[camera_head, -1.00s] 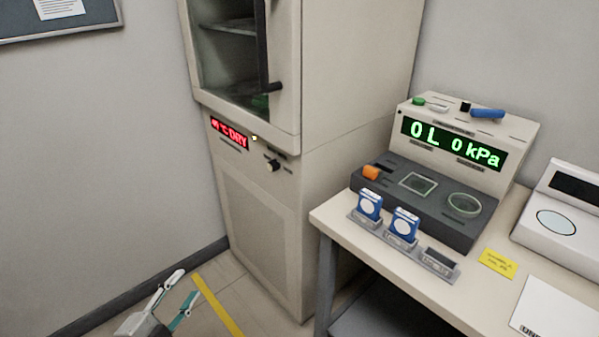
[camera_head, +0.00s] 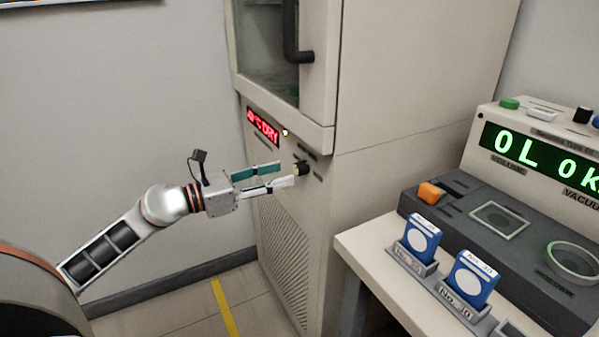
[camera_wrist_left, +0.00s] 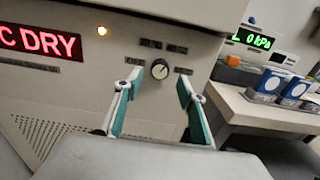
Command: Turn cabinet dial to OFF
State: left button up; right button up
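The cabinet dial (camera_head: 302,168) is a small black knob on the beige cabinet's front panel, below the glass door. My right gripper is not in view.
A black door handle (camera_head: 297,52) hangs above the dial. A table (camera_head: 350,244) with a vacuum device (camera_head: 450,222) and blue-and-white cases (camera_head: 422,240) stands to the right.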

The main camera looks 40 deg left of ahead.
aim_at(296, 170)
pick_arm(q)
jog(key=shift+x, duration=2.5)
jog(key=shift+f, duration=0.1)
jog(key=c, duration=1.1)
